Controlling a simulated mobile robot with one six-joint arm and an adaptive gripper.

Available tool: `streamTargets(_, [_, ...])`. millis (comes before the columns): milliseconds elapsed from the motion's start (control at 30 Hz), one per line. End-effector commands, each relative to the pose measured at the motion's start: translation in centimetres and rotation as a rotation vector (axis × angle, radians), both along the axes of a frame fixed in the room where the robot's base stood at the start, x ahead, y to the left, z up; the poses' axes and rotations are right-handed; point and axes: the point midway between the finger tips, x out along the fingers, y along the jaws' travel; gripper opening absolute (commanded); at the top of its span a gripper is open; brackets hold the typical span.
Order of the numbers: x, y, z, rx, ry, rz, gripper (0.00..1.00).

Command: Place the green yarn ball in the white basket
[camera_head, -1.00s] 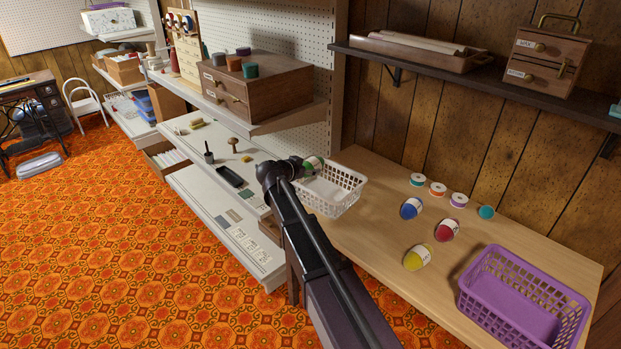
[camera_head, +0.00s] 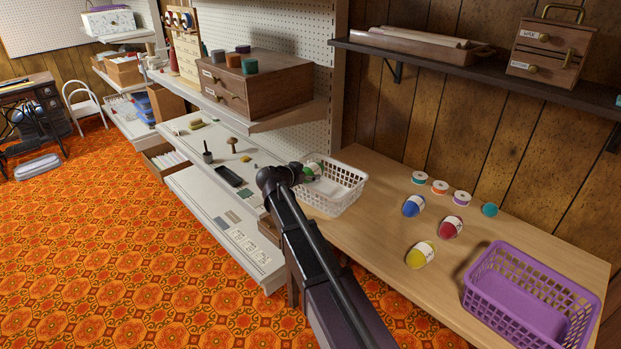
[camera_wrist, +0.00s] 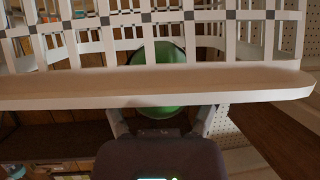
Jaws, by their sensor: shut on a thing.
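The white basket (camera_head: 346,196) stands upright on the wooden bench at its left end. My gripper (camera_head: 307,173) is shut on the green yarn ball (camera_head: 313,169), which has a pale label band, at the back left of the basket's opening. In the wrist view, the green ball (camera_wrist: 158,111) sits between the two grey fingers of my gripper (camera_wrist: 160,118). The basket's rim (camera_wrist: 240,87) crosses in front of the ball and hides part of it. I cannot tell whether the ball touches the basket.
Blue (camera_head: 413,206), red (camera_head: 450,227) and yellow (camera_head: 419,255) yarn balls lie right of the basket, with several thread spools (camera_head: 440,187) behind. A purple basket (camera_head: 530,300) stands at the bench's right end. A shelf with a wooden drawer box (camera_head: 258,90) is at left.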

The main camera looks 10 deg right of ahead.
Motion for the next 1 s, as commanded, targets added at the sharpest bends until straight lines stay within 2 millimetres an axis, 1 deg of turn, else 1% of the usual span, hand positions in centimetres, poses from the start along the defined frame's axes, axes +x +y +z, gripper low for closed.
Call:
streamTargets(267, [0.0,0.0,0.0,0.0,0.0,0.0,0.34])
streamTargets(833, [0.0,0.0,-1.2,0.0,0.0,0.0,0.34])
streamTargets(1000, [0.0,-0.1,-1.2,0.0,0.0,-0.001,0.34])
